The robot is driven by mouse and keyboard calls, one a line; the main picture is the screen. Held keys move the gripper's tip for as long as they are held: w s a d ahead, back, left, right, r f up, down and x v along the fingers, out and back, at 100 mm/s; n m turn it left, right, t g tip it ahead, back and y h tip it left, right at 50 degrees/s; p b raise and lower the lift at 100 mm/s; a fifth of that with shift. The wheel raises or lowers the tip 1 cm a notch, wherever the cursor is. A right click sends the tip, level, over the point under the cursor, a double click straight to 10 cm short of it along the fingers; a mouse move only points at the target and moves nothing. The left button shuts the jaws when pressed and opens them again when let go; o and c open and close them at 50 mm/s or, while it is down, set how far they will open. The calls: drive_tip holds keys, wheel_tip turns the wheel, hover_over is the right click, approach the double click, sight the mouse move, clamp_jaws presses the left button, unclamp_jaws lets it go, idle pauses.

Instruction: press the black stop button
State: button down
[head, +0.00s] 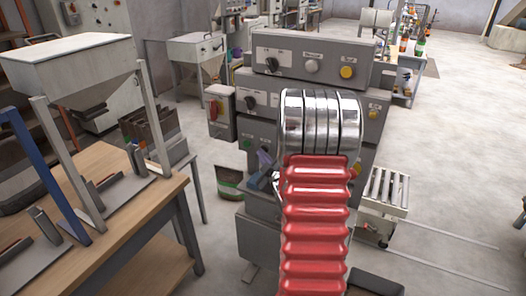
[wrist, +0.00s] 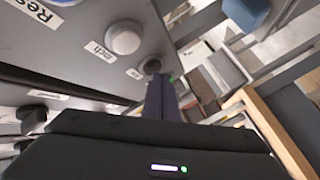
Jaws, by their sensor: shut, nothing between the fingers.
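In the wrist view a dark round button (wrist: 152,66) sits on the grey panel, at the end of a row of controls. The small label beside it is too small to read, so I cannot tell for sure that it is the stop button. My gripper (wrist: 161,80) is shut and empty, its tips very close to this button; I cannot tell whether they touch. In the head view my gripper (head: 264,157) shows left of my red arm, in front of the grey machine (head: 262,137). My arm hides much of the machine's lower front there.
In the wrist view a pale button (wrist: 123,40) labelled "Inch" is close by, and a "Reset"-like label (wrist: 35,13) lies farther along. In the head view, a wooden table (head: 150,210) stands left and a roller stand (head: 385,190) right. Open floor (head: 460,150) lies at right.

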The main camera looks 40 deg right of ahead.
drive_tip(key=shift+d, duration=0.2)
idle(0.3)
drive_tip(key=shift+a, duration=0.1)
drive_tip(key=shift+s+a, duration=0.2)
drive_tip(key=shift+a, duration=0.4)
drive_tip(key=s+a, duration=0.2)
drive_tip(key=a, duration=0.3)
drive_tip(key=shift+a, duration=0.35)
idle(0.4)
idle(0.5)
